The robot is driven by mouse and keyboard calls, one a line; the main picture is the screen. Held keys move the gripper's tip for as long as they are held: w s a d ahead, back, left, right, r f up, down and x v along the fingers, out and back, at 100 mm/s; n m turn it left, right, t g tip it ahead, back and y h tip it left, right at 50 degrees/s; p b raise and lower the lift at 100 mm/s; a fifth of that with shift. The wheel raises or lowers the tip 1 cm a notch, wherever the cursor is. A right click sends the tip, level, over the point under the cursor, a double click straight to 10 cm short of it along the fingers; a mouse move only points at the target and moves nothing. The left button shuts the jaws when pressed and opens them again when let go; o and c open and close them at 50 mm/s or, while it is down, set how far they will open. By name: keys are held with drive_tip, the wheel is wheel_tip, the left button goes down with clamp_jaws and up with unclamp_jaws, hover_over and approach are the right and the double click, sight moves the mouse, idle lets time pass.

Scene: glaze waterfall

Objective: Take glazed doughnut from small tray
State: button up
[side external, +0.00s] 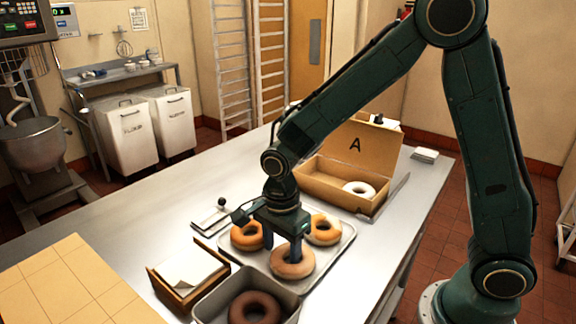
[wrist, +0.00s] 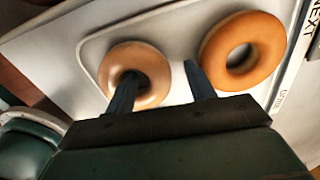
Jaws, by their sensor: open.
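A pale glazed doughnut (side external: 292,270) lies at the front of a shallow metal tray (side external: 345,243); it also shows in the wrist view (wrist: 151,62). My gripper (side external: 282,248) is open and points down over the tray. In the wrist view, my gripper (wrist: 160,76) has one finger at the glazed doughnut's hole and the other just outside its ring, beside an orange-brown doughnut (wrist: 216,47). I cannot tell how deep the fingertips reach.
A deeper metal pan (side external: 208,312) with a chocolate doughnut (side external: 237,310) stands in front. A wooden holder with paper (side external: 188,264) is at left. An open cardboard box (side external: 330,182) marked A holds a white doughnut (side external: 358,182) behind. The table's left rear (side external: 150,195) is clear.

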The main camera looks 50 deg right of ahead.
sight(281, 248)
drive_tip(key=c, duration=1)
drive_tip(key=shift+r, duration=0.15)
wheel_tip(281, 248, up, 20)
drive_tip(key=shift+f, duration=0.1)
idle(0.6)
